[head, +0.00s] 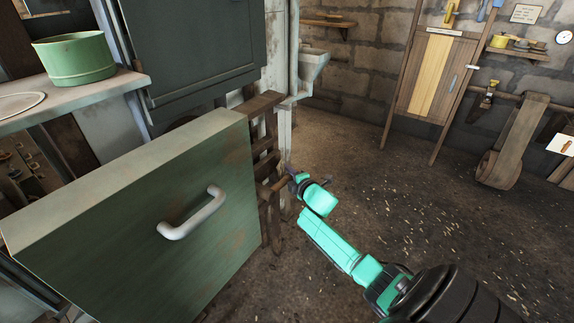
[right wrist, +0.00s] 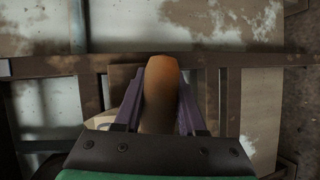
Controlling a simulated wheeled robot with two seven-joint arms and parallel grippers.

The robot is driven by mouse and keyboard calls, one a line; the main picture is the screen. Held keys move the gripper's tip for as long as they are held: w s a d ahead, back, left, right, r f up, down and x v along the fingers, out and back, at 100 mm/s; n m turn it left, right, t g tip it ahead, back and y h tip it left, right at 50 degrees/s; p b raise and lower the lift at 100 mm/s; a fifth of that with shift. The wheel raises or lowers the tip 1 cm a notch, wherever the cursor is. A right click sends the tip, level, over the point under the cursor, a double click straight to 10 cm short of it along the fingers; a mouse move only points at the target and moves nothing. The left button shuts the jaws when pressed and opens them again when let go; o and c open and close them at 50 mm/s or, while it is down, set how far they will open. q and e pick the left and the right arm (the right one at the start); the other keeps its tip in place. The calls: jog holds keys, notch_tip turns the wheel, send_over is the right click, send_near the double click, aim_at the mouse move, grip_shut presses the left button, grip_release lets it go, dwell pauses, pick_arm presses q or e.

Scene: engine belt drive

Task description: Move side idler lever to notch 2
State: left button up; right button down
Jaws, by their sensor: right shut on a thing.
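The side idler lever shows as a rounded orange-brown wooden handle (right wrist: 162,90) in the right wrist view. In the head view its short wooden end (head: 277,185) sticks out beside the dark wooden rack (head: 266,140). My right gripper (head: 290,180) is at the handle; in the right wrist view its two fingers (right wrist: 160,100) lie on either side of it, shut on it. Dark bars (right wrist: 245,60) cross behind the handle. The notches are not clear, so I cannot tell which one the lever is at. My left gripper is not in view.
An open green drawer or box with a white handle (head: 192,213) fills the lower left, close to the rack. A green pot (head: 74,60) stands on a ledge behind it. The floor (head: 350,150) right of the rack is mostly clear.

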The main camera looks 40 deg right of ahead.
jog(key=c, duration=0.5)
grip_release()
jog(key=shift+s, duration=0.1)
jog(key=shift+s+a+r, duration=0.1)
jog(key=shift+s, duration=0.25)
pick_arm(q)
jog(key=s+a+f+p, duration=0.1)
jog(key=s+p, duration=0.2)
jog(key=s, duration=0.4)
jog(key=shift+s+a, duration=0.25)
pick_arm(e)
jog(key=v, duration=1.3)
jog(key=shift+s, duration=0.3)
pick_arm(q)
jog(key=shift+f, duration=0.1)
pick_arm(e)
jog(key=shift+a, duration=0.1)
